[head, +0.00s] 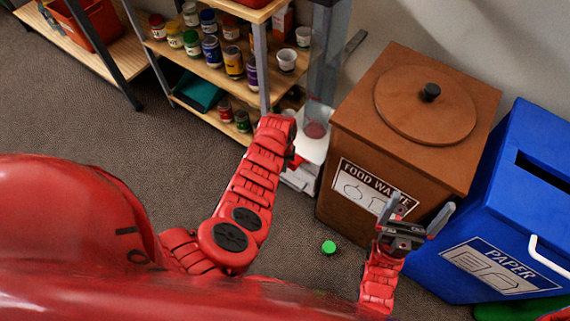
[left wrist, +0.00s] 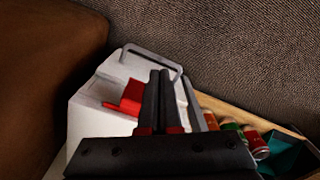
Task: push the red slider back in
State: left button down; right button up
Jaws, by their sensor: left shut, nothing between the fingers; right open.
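The red slider (left wrist: 127,98) sticks out from a white dispenser (left wrist: 85,115) in the left wrist view. My left gripper (left wrist: 160,75) is shut and empty, with its fingers just right of the slider; I cannot tell whether they touch it. In the head view the dispenser's white body (head: 312,149) stands between the shelf and the brown bin, and my left forearm partly covers it. My left fingers are mostly hidden there. My right gripper (head: 422,204) is open and empty in front of the brown bin.
The brown food waste bin (head: 345,120) stands close beside the dispenser, with a blue paper bin (head: 515,215) to its right. A wooden shelf (head: 215,75) with several paint jars is at the left. A green cap (head: 329,247) lies on open carpet.

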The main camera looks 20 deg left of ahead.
pick_arm(q)
notch_tip(320, 180, up, 8)
jog(key=s+p, duration=0.2)
jog(key=p, duration=0.8)
jog(key=shift+a, duration=0.3)
